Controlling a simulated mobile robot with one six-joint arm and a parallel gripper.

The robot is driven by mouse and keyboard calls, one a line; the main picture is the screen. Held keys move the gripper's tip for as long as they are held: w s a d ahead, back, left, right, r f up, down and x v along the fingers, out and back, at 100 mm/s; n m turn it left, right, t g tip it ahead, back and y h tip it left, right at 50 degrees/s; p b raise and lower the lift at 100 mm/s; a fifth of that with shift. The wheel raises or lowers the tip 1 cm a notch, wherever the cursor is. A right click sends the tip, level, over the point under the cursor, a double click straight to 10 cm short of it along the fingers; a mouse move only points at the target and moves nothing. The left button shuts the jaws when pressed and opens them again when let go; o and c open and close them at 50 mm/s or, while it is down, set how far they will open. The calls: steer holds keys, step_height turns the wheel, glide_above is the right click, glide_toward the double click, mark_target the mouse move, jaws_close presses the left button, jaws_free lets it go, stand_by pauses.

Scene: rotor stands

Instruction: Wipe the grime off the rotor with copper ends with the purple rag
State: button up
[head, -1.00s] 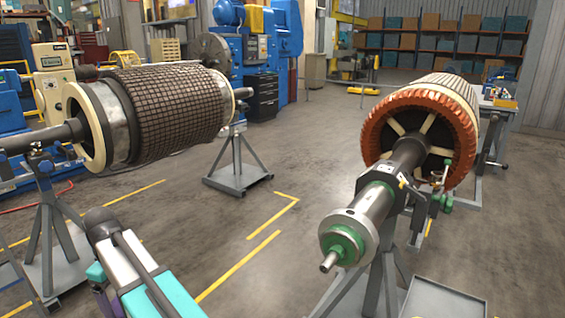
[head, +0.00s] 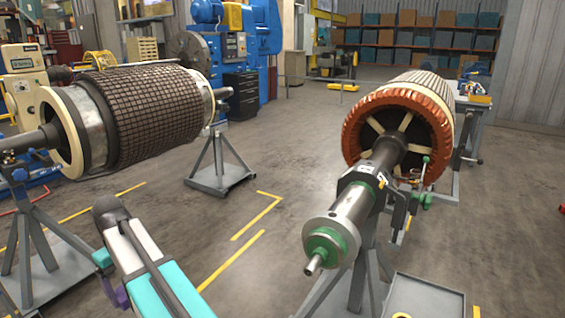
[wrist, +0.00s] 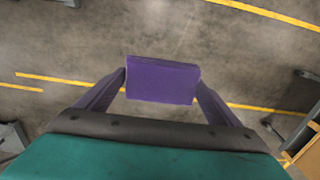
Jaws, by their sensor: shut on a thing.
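The rotor with copper ends (head: 357,128) rests on a stand at the right of the head view, its orange-copper end ring and shaft facing me. Any grime on it is too small to make out. The purple rag (wrist: 162,81) is a folded block in the wrist view. My gripper (wrist: 162,84) is shut on it, one finger at each side, above bare floor and apart from both rotors. In the head view my arm shows at the lower left, and the rag is mostly hidden there.
Another rotor (head: 150,118) with a dark gridded body and cream ring lies on stands at the left. A grey tray (head: 425,290) is at the lower right by the copper rotor's stand. Open floor (head: 270,170) with yellow lines lies between the rotors.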

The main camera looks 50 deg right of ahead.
steer(key=s+d+r+m+p, duration=0.35)
steer(key=d+r+m, duration=0.2)
steer(key=d, duration=0.45)
steer(key=s+d+r+m+p, duration=0.4)
steer(key=d+m, duration=0.3)
steer(key=d, duration=0.4)
steer(key=s+d+r+m+p, duration=0.3)
steer(key=s+d+r+m, duration=0.25)
steer(key=d, duration=0.45)
steer(key=s+d+r+m+p, duration=0.5)
steer(key=s+d+m, duration=0.4)
steer(key=s, duration=0.3)
steer(key=s+d+r+m+p, duration=0.4)
steer(key=s+d+r+m, duration=0.3)
steer(key=s+d+m, duration=0.2)
steer(key=s+d, duration=0.2)
steer(key=s, duration=0.2)
steer(key=shift+p, duration=0.35)
